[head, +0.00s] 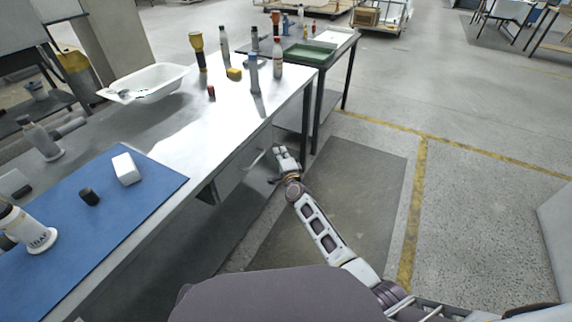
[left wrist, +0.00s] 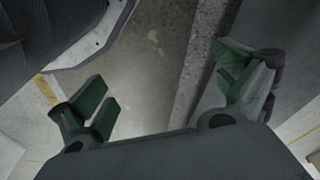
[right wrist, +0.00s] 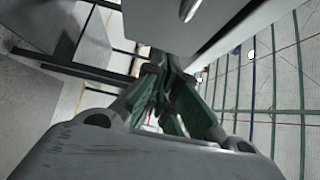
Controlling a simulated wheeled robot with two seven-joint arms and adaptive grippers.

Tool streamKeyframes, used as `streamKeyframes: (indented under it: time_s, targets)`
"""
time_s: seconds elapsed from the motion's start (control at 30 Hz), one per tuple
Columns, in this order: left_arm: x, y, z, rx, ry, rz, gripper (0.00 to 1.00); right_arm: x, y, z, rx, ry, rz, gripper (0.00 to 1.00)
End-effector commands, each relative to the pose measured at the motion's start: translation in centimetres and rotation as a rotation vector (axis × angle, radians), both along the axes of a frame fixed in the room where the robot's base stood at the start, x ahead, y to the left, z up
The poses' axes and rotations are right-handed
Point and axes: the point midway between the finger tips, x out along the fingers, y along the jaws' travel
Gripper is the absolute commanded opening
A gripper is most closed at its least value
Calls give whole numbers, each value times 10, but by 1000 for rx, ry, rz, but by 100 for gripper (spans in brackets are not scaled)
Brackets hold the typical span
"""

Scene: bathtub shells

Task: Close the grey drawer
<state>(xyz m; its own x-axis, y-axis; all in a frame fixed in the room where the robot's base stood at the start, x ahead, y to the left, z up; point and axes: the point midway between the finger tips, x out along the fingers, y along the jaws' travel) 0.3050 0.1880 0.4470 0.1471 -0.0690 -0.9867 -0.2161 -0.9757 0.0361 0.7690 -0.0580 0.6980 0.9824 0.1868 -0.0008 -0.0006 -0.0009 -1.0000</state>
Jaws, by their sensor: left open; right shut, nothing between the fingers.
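The grey drawer (head: 238,172) is under the long workbench, on its aisle side. Whether it stands out from the bench is hard to tell in the head view. In the right wrist view a pale drawer front (right wrist: 155,22) with a metal handle fills the top. My right gripper (head: 274,166) is beside the drawer in the head view. It is shut and empty, and in the right wrist view its green-padded fingers (right wrist: 168,68) meet just below the drawer front; contact cannot be told. My left gripper (left wrist: 165,78) is open and empty above the floor, outside the head view.
The workbench (head: 190,140) carries a blue mat (head: 140,195), a white basin (head: 148,82), bottles and small blocks. A second table (head: 340,42) with a green tray (head: 308,53) stands beyond its far end. The floor (head: 480,180) to the right is clear.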

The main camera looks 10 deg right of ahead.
Motion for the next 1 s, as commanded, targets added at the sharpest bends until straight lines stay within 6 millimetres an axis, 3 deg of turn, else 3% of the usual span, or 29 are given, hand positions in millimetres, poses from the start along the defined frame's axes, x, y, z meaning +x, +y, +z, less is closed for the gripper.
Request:
streamKeyframes:
  time_s: [1.0]
  targets:
    - [-14, 23, -82, 30, -34, 14, 100, -57, -11, 1, 1, 1, 0, 0]
